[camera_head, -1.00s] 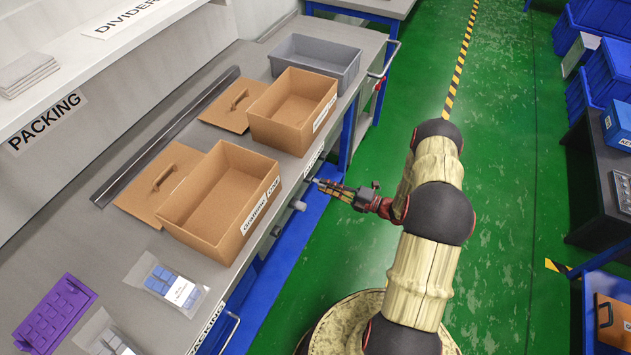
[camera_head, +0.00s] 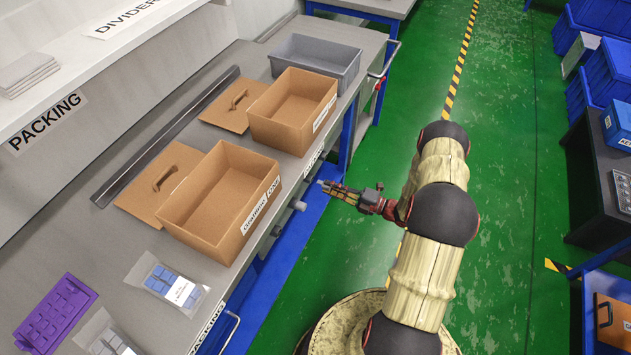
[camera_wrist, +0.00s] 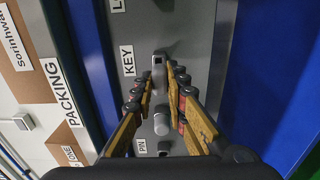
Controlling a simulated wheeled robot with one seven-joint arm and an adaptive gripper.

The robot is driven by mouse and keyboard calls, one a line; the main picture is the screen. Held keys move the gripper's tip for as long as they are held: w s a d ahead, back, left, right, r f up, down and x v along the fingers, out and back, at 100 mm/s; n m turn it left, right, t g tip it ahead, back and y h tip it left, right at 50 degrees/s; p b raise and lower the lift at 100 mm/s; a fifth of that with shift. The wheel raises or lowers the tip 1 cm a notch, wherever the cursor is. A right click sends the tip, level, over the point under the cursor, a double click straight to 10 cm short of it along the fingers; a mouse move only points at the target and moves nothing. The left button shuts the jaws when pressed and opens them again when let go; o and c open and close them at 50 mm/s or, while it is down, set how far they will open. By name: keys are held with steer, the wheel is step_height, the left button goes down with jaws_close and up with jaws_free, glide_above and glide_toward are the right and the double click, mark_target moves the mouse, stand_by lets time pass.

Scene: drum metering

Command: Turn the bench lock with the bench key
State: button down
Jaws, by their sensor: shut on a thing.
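In the wrist view the bench key (camera_wrist: 158,74), a small grey metal piece, is between my fingertips, beside a white KEY label. My gripper (camera_wrist: 161,78) is shut on it. In the head view my gripper (camera_head: 325,186) is at the front edge of the packing bench, and the key is too small to make out. I cannot tell whether the key still touches its holder on the grey front panel. A label starting with L (camera_wrist: 118,5) is cut off at the top of the wrist view; the lock itself is not clearly visible.
A grey round pin (camera_wrist: 162,123) stands out from the panel near the PIN label, close to my fingers. The bench top (camera_head: 110,215) holds two open cardboard boxes (camera_head: 222,200) and a grey bin (camera_head: 315,63).

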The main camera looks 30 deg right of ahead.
steer(key=shift+s+d, duration=0.1)
steer(key=shift+v, duration=1.85)
